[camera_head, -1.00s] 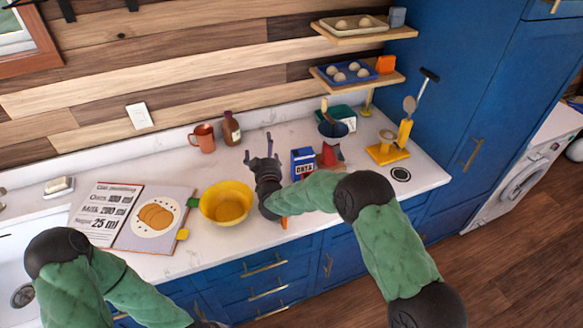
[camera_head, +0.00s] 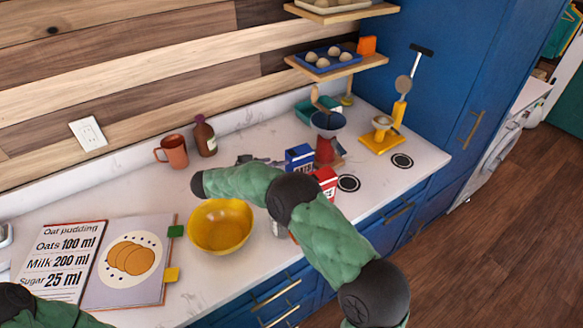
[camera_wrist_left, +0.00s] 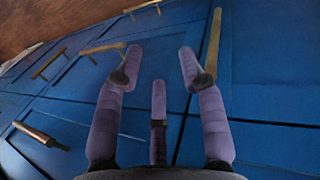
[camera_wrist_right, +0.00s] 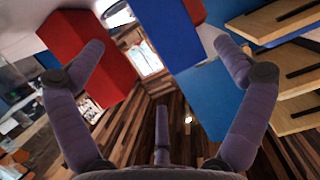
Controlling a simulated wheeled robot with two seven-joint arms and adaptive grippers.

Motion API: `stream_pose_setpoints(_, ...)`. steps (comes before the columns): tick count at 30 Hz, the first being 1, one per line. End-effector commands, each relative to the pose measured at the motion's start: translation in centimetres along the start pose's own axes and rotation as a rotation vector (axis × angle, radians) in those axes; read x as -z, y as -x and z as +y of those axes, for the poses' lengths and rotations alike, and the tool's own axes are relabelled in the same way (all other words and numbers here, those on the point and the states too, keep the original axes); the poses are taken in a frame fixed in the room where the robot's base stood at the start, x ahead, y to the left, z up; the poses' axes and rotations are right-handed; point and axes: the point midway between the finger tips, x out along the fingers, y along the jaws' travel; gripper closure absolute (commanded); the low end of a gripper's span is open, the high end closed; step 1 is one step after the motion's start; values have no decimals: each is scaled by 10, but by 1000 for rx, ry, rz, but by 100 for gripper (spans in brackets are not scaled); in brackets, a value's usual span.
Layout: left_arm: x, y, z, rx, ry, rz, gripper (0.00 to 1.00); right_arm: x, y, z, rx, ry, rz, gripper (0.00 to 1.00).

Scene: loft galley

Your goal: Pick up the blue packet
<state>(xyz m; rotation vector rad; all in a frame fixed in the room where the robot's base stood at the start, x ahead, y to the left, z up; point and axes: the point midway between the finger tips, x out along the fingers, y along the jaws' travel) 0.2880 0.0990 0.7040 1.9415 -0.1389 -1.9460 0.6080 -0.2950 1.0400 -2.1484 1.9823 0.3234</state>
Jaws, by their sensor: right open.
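The blue packet (camera_head: 299,157) stands upright on the white counter, beside a red packet (camera_head: 326,181). My right gripper (camera_head: 262,160) is just left of the blue packet, largely hidden behind my own arm. In the right wrist view, the blue packet (camera_wrist_right: 168,32) shows between the spread fingers of my right gripper (camera_wrist_right: 157,48), nearer the right finger. The red packet (camera_wrist_right: 88,55) is behind the left finger there. No grip on either packet shows. My left gripper (camera_wrist_left: 160,54) is open and empty in front of the blue cabinet fronts.
A yellow bowl (camera_head: 221,227) and an open recipe book (camera_head: 128,262) lie left of my right arm. A mug (camera_head: 173,151) and a brown bottle (camera_head: 205,138) stand at the back. A red stand with a dark funnel (camera_head: 327,123) is close behind the blue packet.

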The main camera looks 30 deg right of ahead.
Motion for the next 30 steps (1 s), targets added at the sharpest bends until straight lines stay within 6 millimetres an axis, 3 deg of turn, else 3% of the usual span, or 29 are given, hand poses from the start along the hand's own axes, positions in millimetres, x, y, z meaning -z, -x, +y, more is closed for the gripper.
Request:
stream_pose_setpoints(12, 0, -11, -4, 0, 0, -1, 60, -2, -50, 1, -5, -1, -3, 0)
stream_pose_setpoints(20, 0, -17, -6, 0, 0, 0, 60, -3, -68, -1, -4, 0, -1, 0)
stream_pose_setpoints(30, 1, -30, -11, 0, 0, 0, 60, -4, -107, -4, -3, 0, -2, 0)
